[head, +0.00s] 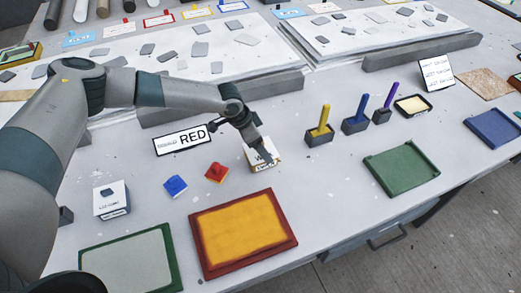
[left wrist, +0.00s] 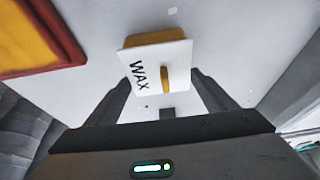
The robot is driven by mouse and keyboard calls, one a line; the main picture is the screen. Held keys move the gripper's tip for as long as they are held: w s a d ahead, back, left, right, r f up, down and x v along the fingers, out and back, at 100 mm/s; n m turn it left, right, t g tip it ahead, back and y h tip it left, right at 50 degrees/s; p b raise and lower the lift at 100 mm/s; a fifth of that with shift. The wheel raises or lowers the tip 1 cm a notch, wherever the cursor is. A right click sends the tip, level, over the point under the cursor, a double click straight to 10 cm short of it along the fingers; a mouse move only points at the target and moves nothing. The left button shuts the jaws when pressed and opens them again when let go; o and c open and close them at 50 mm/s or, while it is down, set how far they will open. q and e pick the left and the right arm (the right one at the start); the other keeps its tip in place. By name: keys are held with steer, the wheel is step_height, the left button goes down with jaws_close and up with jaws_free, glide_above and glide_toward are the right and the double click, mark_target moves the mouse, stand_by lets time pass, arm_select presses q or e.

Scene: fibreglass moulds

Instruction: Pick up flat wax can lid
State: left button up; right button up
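The wax can (head: 276,158) stands on the table in the head view, partly hidden behind my left gripper (head: 267,157). In the left wrist view its flat white lid (left wrist: 145,56) faces the camera, marked "WAX", with a small tan handle (left wrist: 166,79). A yellowish can body (left wrist: 153,38) shows past the lid's far edge. The two dark fingers of my left gripper (left wrist: 163,84) are apart, one on each side of the handle. I see a gap between fingers and handle. My right gripper is in neither view.
A red-framed yellow mould (head: 243,232) lies in front of the can. Red (head: 216,172) and blue (head: 175,186) small pieces and a "RED" sign (head: 182,139) are to its left. Upright yellow (head: 320,130), blue and purple-handled tools stand to its right. A green tray (head: 402,167) lies farther right.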

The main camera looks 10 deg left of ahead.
arm_select(q)
steer(key=shift+c, duration=0.4)
steer(key=shift+r+b, duration=0.4)
steer(key=shift+r, duration=0.1)
steer(key=r+b, duration=0.1)
steer(key=r, duration=0.2)
steer(key=shift+s+d+r+b, duration=0.1)
steer(key=shift+d+b, duration=0.25)
steer(key=shift+b, duration=0.05)
steer(key=s+d+r+b, duration=0.3)
steer(key=d+r, duration=0.3)
steer(key=d, duration=0.4)
steer(key=shift+s+r+b, duration=0.35)
steer(key=shift+s+r, duration=0.05)
steer(key=shift+s, duration=0.3)
